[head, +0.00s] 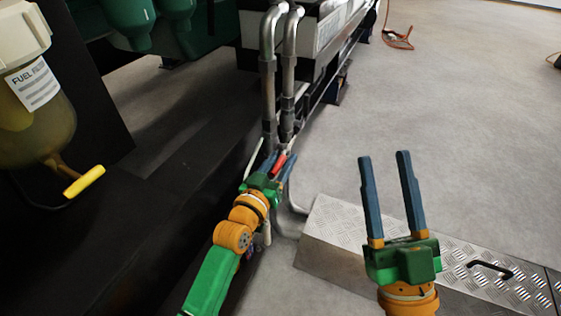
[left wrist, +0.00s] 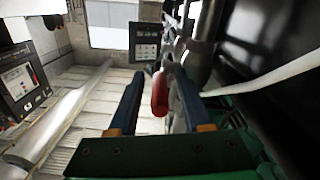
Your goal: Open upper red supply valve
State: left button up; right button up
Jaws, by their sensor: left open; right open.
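A red valve handle (head: 279,163) shows in the head view at the foot of two grey vertical pipes. In the left wrist view the red handle (left wrist: 160,94) stands upright between the two blue fingers of my left gripper (left wrist: 157,92), nearer the left finger. My left gripper (head: 276,160) is open around the handle, and I cannot tell whether either finger touches it. My right gripper (head: 384,158) is open and empty, its fingers pointing up in the picture over the floor and the metal step. The valve body is mostly hidden behind my left gripper.
Two grey pipes (head: 290,75) rise beside the black base. A fuel filter (head: 35,100) with a yellow lever (head: 84,181) is at the left. A tread-plate step (head: 340,240) with a black handle lies at lower right. Open grey floor (head: 470,110) lies beyond.

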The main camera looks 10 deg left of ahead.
pick_arm(q)
grip_shut()
dwell(1.3)
